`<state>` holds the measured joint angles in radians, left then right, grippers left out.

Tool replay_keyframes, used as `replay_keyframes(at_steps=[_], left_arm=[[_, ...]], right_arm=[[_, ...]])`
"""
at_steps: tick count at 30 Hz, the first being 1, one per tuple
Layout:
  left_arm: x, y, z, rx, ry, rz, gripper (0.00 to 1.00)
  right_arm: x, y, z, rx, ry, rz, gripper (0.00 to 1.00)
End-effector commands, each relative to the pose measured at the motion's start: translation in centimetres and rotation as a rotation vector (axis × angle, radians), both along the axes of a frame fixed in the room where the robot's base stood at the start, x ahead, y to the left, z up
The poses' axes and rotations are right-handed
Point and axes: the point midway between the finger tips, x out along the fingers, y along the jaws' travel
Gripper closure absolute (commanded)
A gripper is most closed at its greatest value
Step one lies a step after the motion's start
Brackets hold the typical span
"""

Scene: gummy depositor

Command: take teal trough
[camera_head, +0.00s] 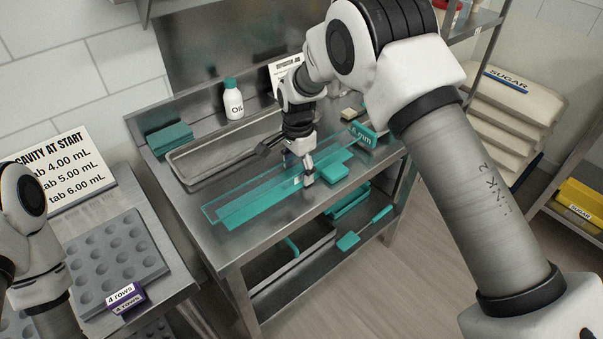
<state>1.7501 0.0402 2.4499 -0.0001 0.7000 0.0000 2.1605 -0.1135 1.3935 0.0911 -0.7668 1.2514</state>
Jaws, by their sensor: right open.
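The teal trough (255,205) is long, see-through and lies on the steel table, running from its front left toward the back right. My right gripper (298,180) points down over the trough's right part, its fingers apart. One finger shows at the near side of the trough; the gripper hides part of the trough, and I cannot tell whether it touches. My left arm (30,230) shows at the left edge, with its gripper out of the picture.
A steel tray (190,178), an oil bottle (233,100) and a teal block (170,138) stand behind the trough. A teal piece (334,172) and a "6 mm" tag (362,135) are at its right. A mould (110,255) lies on the left table. Sugar sacks (515,105) are right.

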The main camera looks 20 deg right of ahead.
Motion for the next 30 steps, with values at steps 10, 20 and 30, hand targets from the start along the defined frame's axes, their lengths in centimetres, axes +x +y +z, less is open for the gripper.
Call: replay_keyframes(at_steps=[10,20,30], left_arm=[[0.0,0.0,0.0,0.0,0.001,0.0,0.18],[0.0,0.0,0.0,0.0,0.0,0.0,0.18],[0.0,0.0,0.9,0.0,0.0,0.0,0.18]], right_arm=[[0.0,0.0,0.0,0.0,-0.001,0.0,0.91],[0.0,0.0,0.0,0.0,-0.001,0.0,0.96],[-0.1,-0.2,1.0,0.0,-0.001,0.002,0.96]])
